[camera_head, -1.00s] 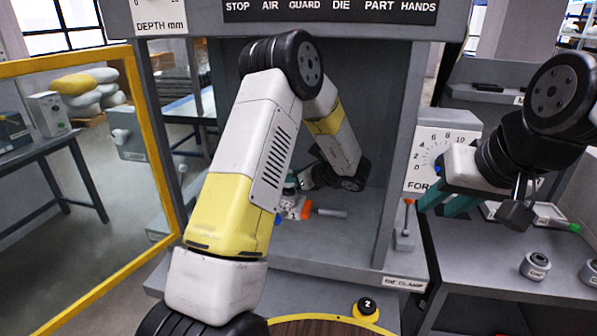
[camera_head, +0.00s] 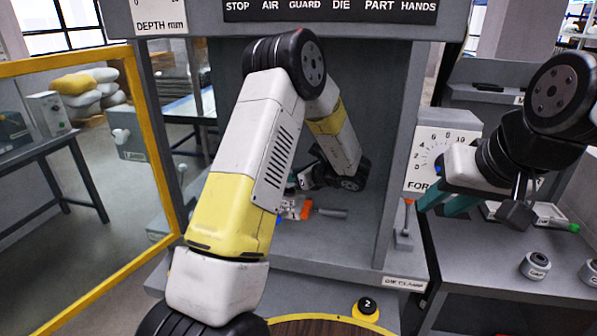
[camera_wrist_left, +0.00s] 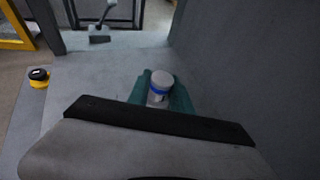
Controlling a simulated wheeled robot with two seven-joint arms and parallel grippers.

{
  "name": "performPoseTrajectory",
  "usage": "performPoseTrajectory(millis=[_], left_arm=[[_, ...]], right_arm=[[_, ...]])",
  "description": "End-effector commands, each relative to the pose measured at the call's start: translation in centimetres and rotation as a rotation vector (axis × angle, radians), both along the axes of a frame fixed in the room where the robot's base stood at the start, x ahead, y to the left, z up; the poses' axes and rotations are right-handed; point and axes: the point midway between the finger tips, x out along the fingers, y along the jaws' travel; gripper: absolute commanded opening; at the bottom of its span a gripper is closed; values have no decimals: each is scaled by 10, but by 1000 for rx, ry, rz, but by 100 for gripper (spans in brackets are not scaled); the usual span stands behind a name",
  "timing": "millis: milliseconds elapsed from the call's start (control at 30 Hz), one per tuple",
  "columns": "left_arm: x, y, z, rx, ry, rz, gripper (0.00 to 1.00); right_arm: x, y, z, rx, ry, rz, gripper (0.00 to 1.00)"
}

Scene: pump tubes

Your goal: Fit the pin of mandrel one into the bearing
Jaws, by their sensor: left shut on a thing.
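My left arm reaches into the press bay, and its gripper is mostly hidden behind the arm in the head view.
Grey ring-shaped parts (camera_head: 535,265) stand on the right bench (camera_head: 470,258). The bay's grey walls stand close around the left arm.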

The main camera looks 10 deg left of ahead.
Motion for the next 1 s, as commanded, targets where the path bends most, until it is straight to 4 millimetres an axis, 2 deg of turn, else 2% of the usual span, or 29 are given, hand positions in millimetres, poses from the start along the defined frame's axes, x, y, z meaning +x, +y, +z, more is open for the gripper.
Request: performPoseTrajectory(millis=[967, 1000], left_arm=[[0, 0, -20, 1, 0, 0, 0], [0, 0, -20, 1, 0, 0, 30]], right_arm=[[0, 0, 0, 0, 0, 0, 33], [0, 0, 0, 0, 0, 0, 33]])
